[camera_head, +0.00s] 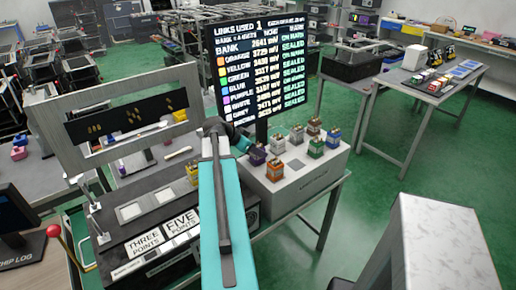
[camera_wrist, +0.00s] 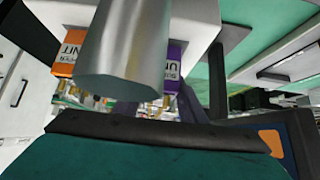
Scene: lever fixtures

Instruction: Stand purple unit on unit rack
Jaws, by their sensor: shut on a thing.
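The purple unit (camera_head: 257,156) is at the back left corner of the pale box-shaped unit rack (camera_head: 303,187). My gripper (camera_head: 246,146) is shut on it, reaching in from the left. The purple unit's lettered side also shows in the wrist view (camera_wrist: 175,60), partly hidden by a grey metal part. I cannot tell whether its base touches the rack top. An orange unit (camera_head: 275,170) stands on the rack just in front of the purple one; an orange-labelled unit also shows in the wrist view (camera_wrist: 68,52).
Green (camera_head: 316,148) and grey (camera_head: 296,135) units stand among several on the rack. A tall display board (camera_head: 262,65) rises behind the rack.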

